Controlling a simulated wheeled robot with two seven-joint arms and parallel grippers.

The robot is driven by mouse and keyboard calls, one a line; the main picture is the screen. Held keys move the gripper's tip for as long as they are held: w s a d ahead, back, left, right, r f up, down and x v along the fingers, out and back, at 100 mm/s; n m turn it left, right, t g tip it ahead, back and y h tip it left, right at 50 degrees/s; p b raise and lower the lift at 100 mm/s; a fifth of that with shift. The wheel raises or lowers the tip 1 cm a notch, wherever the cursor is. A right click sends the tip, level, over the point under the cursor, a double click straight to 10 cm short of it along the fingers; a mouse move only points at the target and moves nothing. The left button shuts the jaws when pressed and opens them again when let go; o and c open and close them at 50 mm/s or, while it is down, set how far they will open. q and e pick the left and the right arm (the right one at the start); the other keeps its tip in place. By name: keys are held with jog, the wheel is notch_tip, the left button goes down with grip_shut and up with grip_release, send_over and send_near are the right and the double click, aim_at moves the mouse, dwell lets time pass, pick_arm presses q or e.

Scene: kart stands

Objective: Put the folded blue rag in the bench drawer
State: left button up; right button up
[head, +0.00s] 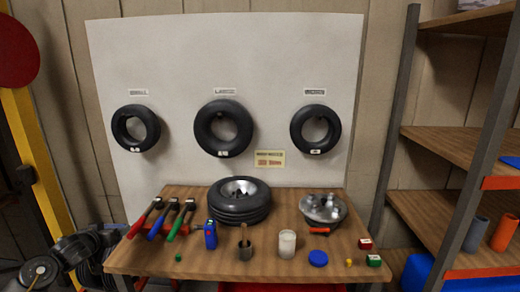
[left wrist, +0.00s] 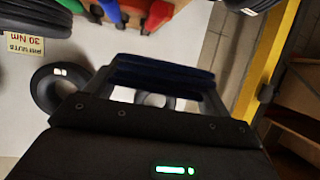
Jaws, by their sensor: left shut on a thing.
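In the left wrist view my left gripper (left wrist: 160,86) is shut on a dark blue folded thing, the blue rag (left wrist: 162,74), which lies across between the fingers. In the head view, dark parts of my left arm show at the lower left, beside the bench's left end; the rag cannot be made out there. The wooden bench (head: 185,265) fills the lower middle of the head view. A red strip (head: 282,287) shows under its front edge at the bottom of the picture. I cannot tell whether it belongs to the drawer. My right gripper is not in view.
A shelf rack (head: 398,110) stands at right.

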pick_arm(q)
jog(key=w, duration=0.1)
jog(key=w+r, duration=0.1)
jog(key=w, duration=0.1)
jog(key=shift+r, duration=0.3)
jog(key=s+a+f+n+g+y, duration=0.2)
jog(key=s+a+f+n+y, duration=0.25)
jog(key=a, duration=0.45)
jog(key=s+a+f+n+g+y, duration=0.2)
jog(key=s+a+n+y, duration=0.2)
jog(key=s, duration=0.8)
jog(key=w+d+r+m+t+h, duration=0.2)
jog(key=w+d+r+m+h, duration=0.1)
jog(key=d, duration=0.8)
jog(key=w+d+r+m+t+h, duration=0.1)
jog(key=w+d+r+m+h, duration=0.2)
jog(key=d, duration=0.9)
jog(key=s+d+r+m+t+h, duration=0.1)
jog(key=s+d+r+m+h, duration=0.15)
jog(key=d+r, duration=0.6)
jog(key=s+d+r+m+h, duration=0.2)
jog(key=s+d+r, duration=0.25)
jog(key=d, duration=0.75)
notch_tip(320, 180, down, 9)
jog(key=b, duration=1)
jog(key=shift+w+d, duration=0.15)
jog(key=shift+w, duration=0.15)
